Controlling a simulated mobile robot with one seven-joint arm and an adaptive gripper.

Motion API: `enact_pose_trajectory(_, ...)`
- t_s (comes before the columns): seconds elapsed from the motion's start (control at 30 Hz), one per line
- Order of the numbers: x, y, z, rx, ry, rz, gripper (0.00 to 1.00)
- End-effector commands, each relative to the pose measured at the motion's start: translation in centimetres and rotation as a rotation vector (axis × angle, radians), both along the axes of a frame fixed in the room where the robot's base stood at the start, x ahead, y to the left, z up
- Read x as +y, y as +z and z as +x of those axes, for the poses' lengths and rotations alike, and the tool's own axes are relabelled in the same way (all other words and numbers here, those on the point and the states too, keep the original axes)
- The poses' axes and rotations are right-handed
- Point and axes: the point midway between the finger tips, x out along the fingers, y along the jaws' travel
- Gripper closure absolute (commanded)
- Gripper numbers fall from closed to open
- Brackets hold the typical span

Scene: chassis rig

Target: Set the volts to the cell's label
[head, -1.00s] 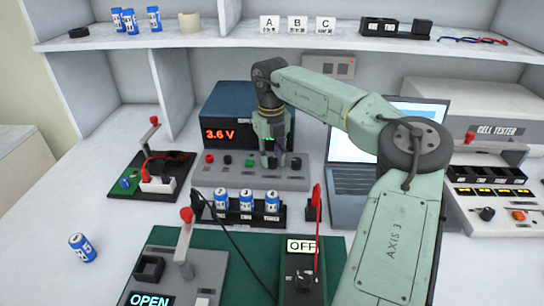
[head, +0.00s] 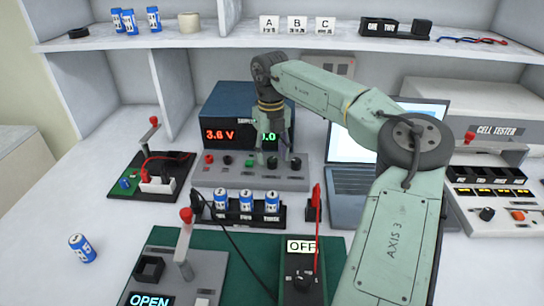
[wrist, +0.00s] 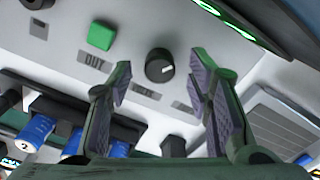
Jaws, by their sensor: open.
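The blue power supply (head: 222,108) shows 3.6 V in red, with a green readout partly hidden by my gripper. Its grey front panel (head: 235,180) carries a green button (wrist: 100,36) above the label OUT and a dark round knob (wrist: 160,65) with a white pointer line. My gripper (head: 274,150) is open over the panel. In the wrist view the knob lies between its fingers, with a gap on each side. The knob's label is too blurred to read.
A black holder (head: 238,224) with three blue cells stands in front of the panel. A tilted black lead and a red probe (head: 317,215) are nearby. A laptop (head: 350,180) is at the right. A box (head: 303,280) reading OFF is in front.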

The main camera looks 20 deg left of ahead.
Motion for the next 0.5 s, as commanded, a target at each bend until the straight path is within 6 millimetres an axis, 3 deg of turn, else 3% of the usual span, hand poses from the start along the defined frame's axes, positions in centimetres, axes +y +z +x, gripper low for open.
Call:
enact_pose_trajectory(0.3,0.2,6.9,0.0,-0.005,0.000,0.001,0.54)
enact_pose_trajectory(0.5,0.2,9.7,-0.1,-0.004,0.000,0.001,0.54)
